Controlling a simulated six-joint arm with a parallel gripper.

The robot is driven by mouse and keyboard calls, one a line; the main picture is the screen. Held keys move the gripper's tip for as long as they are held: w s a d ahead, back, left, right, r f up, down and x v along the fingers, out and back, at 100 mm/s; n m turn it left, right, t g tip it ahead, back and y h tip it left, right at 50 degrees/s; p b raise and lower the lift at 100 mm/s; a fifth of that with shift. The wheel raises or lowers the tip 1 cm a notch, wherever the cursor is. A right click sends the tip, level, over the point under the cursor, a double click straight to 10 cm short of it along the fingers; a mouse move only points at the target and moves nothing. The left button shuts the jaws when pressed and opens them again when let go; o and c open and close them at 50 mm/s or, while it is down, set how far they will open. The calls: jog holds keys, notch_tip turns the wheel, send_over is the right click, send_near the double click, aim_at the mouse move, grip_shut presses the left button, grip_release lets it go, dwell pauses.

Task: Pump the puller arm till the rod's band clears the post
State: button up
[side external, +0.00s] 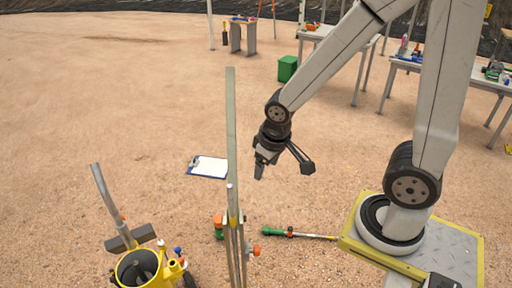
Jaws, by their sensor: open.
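A tall grey bar (231,120) stands upright in the middle of the side external view. Below it are thin upright metal legs (233,255) with an orange-and-green fitting (219,228) on the left and an orange knob (254,249) on the right. I cannot tell for sure which part is the puller arm, and I cannot make out the rod's band. My gripper (284,170) is open and empty, to the right of the grey bar, pointing down, apart from it in the picture. The feet of the upright are cut off by the bottom edge.
A yellow cylinder-like device (128,272) with a slanted grey tube (107,202) stands at lower left. A clipboard (209,167) and a green-handled tool (300,234) lie on the sand. Tables (345,42) and a green bin (287,68) stand behind. Sand at left is clear.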

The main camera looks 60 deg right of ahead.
jog(key=shift+s+a+f+n+y, duration=0.1)
jog(key=shift+s+a+n+y, duration=0.3)
jog(key=shift+s+a, duration=0.1)
notch_tip(320, 180, up, 16)
jog(key=m+h, duration=0.4)
jog(key=m, duration=0.7)
send_over(230, 75)
jog(key=s+a, duration=0.1)
jog(key=a, duration=0.1)
jog(key=shift+s+d+t, duration=0.1)
jog(key=shift+d+t, duration=0.1)
jog(key=shift+t, duration=0.1)
jog(key=shift+x, duration=3.85)
jog(key=shift+a+f, duration=0.1)
jog(key=shift+a, duration=0.05)
